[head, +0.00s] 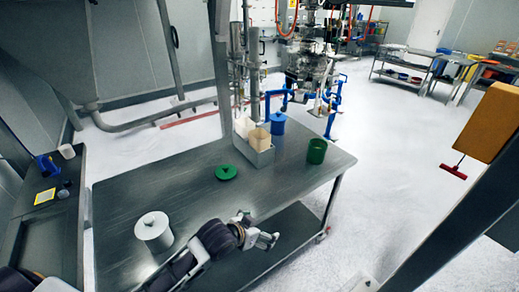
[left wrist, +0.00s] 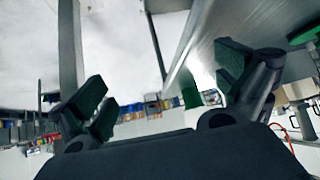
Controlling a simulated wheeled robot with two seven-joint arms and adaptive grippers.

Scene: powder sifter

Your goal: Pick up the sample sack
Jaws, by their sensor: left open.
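Two upright, pale sack-like things stand at the grey bin (head: 264,157) on the metal table: a beige one (head: 259,139) and a whiter one (head: 243,126) behind it. I cannot tell which is the sample sack. My left gripper (head: 270,240) is in front of the table's near edge, well apart from the bin. In the left wrist view my left gripper (left wrist: 165,85) shows its green-padded fingers spread wide with nothing between them. My right gripper is not in view.
A side bench (head: 20,225) stands at the left. The table's middle is clear.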

